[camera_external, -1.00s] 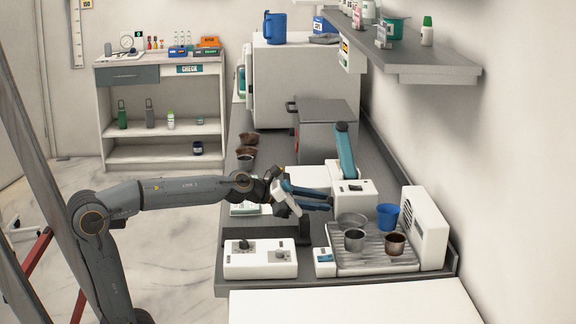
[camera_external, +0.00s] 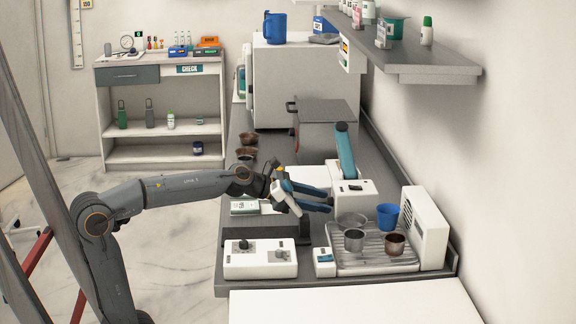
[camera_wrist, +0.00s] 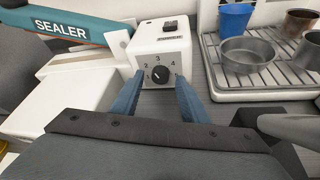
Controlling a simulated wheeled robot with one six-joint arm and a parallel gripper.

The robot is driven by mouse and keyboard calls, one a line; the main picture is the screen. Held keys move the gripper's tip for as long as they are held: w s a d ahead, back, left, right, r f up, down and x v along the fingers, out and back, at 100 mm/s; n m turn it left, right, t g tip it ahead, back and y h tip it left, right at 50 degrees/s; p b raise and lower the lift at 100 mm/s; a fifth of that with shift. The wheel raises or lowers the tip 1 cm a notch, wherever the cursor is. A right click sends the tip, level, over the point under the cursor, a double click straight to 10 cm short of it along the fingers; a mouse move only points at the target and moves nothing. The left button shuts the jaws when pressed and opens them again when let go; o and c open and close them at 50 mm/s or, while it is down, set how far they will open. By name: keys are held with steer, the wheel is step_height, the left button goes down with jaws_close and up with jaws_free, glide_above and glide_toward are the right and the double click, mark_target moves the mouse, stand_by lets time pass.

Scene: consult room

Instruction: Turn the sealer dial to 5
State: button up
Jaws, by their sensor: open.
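The sealer (camera_external: 352,192) is a white box with a teal arm, standing on the grey counter. In the wrist view its teal arm (camera_wrist: 66,28) is marked SEALER. The black dial (camera_wrist: 160,74) sits on the box's front face with numbers around it, 2, 3 and 4 among them. A white mark on the dial is too small to read surely. My gripper (camera_wrist: 155,82) is open, its two blue fingertips low on either side of the dial, with no clear contact. In the external view my gripper (camera_external: 318,200) is in front of the sealer and hides its dial face.
A ribbed drain tray (camera_external: 375,262) with metal bowls, a brown cup and a blue cup (camera_external: 388,216) stands to the right. A white box with two knobs (camera_external: 260,262) stands in front. A grey lidded box (camera_external: 327,122) is behind the sealer.

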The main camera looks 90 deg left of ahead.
steer(key=shift+a+f+n+h+b, duration=0.15)
steer(key=shift+a+n+h+b, duration=0.1)
steer(key=shift+n+h+b, duration=0.7)
steer(key=shift+s+r+n, duration=0.15)
steer(key=shift+r+n, duration=0.05)
steer(key=shift+n, duration=0.15)
steer(key=p+v, duration=0.1)
steer(key=v, duration=0.1)
steer(key=p+v, duration=0.2)
steer(key=v, duration=0.1)
steer(key=shift+d+r, duration=0.1)
steer(key=shift+r, duration=0.2)
steer(key=shift+s+r+p, duration=0.1)
steer(key=shift+p, duration=0.85)
steer(key=p, duration=0.2)
steer(key=shift+s+r+p, duration=0.15)
steer(key=shift+s+p, duration=0.05)
steer(key=shift+p, duration=0.2)
steer(key=s+p, duration=0.1)
steer(key=p, duration=0.2)
steer(key=shift+r+p, duration=0.15)
steer(key=shift+p, duration=0.2)
